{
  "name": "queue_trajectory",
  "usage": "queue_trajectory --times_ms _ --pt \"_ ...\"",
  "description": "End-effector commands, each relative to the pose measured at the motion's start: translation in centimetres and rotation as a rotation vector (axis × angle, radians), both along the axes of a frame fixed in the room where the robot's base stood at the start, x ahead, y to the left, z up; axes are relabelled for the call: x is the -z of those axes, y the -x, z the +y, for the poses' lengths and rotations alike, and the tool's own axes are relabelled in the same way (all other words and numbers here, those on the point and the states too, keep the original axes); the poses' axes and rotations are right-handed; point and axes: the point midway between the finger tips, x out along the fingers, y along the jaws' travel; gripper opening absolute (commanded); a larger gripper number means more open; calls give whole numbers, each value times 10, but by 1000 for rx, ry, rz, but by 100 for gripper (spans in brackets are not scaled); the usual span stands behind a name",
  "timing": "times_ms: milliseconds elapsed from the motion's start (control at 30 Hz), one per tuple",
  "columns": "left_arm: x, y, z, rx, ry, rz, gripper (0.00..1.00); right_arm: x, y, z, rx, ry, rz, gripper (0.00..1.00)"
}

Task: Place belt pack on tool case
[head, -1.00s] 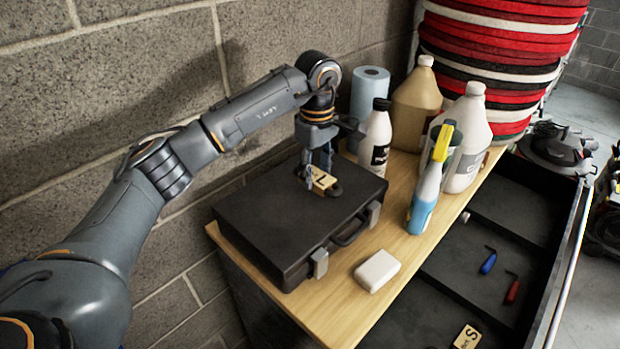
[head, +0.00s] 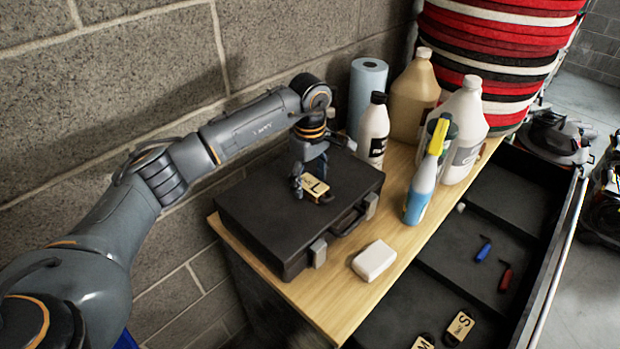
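The belt pack (head: 317,189), a tan block with a black letter L and a dark part at its end, is at the top of the black tool case (head: 262,222). My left gripper (head: 310,180) reaches down from above with its fingers at the pack's sides and looks shut on it. The pack is low over the lid; I cannot tell whether it touches it. The tool case lies flat and closed on the wooden top, its handle and latches facing the front right. The far finger is partly hidden. My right gripper is not in view.
A white block (head: 374,261) lies in front of the case. A black-capped bottle (head: 373,135), blue roll (head: 366,90), jugs (head: 465,130) and spray bottle (head: 422,190) stand to its right. An open drawer (head: 470,235) holds packs marked S (head: 460,326) and M. A block wall is behind.

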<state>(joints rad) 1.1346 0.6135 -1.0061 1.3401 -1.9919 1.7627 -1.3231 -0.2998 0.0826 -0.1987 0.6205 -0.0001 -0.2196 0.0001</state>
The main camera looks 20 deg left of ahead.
Motion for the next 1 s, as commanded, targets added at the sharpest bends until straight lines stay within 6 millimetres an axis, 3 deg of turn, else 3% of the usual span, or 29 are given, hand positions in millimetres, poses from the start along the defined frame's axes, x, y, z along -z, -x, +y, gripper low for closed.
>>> queue_trajectory --times_ms 367,467,800,1000 --pt "-6 -1 0 0 0 -2 65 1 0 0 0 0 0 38" --pt "-20 -1 0 -1 -1 -6 65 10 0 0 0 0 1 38" --pt "-92 -1 0 -1 -1 -4 65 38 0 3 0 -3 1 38" --pt "-117 0 1 -2 -1 -1 65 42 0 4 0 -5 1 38"
